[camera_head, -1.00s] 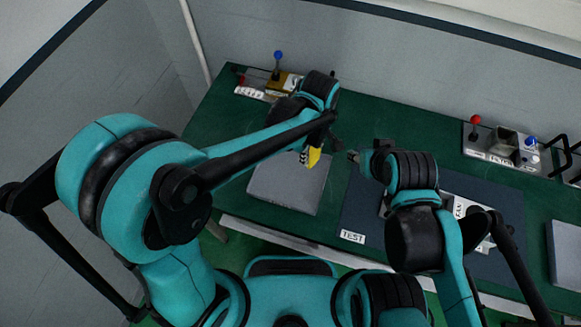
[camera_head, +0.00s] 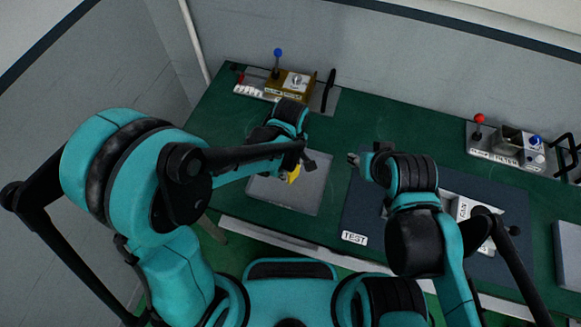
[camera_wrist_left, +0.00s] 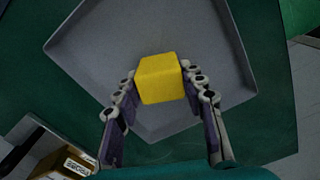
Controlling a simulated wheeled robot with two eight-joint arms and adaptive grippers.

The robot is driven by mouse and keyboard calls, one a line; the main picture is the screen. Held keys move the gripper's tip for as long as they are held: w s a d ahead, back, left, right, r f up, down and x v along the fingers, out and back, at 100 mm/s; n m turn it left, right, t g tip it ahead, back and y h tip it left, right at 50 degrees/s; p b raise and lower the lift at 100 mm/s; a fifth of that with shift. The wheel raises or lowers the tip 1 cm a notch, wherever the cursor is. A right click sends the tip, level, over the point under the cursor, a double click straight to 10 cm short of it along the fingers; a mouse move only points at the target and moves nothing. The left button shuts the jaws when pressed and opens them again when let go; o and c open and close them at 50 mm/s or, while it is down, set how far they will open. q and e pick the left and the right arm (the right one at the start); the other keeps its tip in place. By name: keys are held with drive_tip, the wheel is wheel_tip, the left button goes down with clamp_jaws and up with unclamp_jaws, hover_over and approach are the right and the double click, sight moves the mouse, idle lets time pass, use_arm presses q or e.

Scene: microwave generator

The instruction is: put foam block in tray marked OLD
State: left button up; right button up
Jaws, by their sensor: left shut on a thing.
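The yellow foam block (camera_wrist_left: 161,79) is between the fingers of my left gripper (camera_wrist_left: 163,88) in the left wrist view. The gripper is shut on it. In the head view the block (camera_head: 294,174) shows as a small yellow patch beside my left gripper (camera_head: 302,166), over a grey tray (camera_head: 315,197). The same tray (camera_wrist_left: 90,42) fills much of the wrist view below the block; no OLD mark is readable on it. My right gripper (camera_head: 358,160) is right of the tray, above the bench; whether its fingers are open is unclear.
A dark mat marked TEST (camera_head: 354,238) lies right of the tray, with a device partly behind my right arm. A control box with a blue-knobbed lever (camera_head: 278,62) stands at the back left. A FILTER unit (camera_head: 505,147) stands at the right. Another grey tray (camera_head: 570,255) is at the right edge.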

sight(290, 167)
use_arm(q)
drive_tip(key=shift+f, duration=0.2)
drive_tip(key=o, duration=0.7)
drive_tip(key=shift+o, duration=0.2)
drive_tip(key=shift+r, duration=0.15)
drive_tip(key=shift+r, duration=0.25)
wheel_tip(290, 167, up, 12)
drive_tip(key=p, duration=0.3)
drive_tip(key=shift+f, duration=0.15)
drive_tip(key=s+a+r+m+t, duration=0.2)
drive_tip(key=a+m, duration=0.3)
drive_tip(key=a, duration=0.4)
drive_tip(key=s+a+r+m+t, duration=0.3)
drive_tip(key=a+r+m+t, duration=0.1)
drive_tip(key=a, duration=0.5)
drive_tip(key=shift+m+t, duration=0.4)
drive_tip(key=shift+t, duration=0.2)
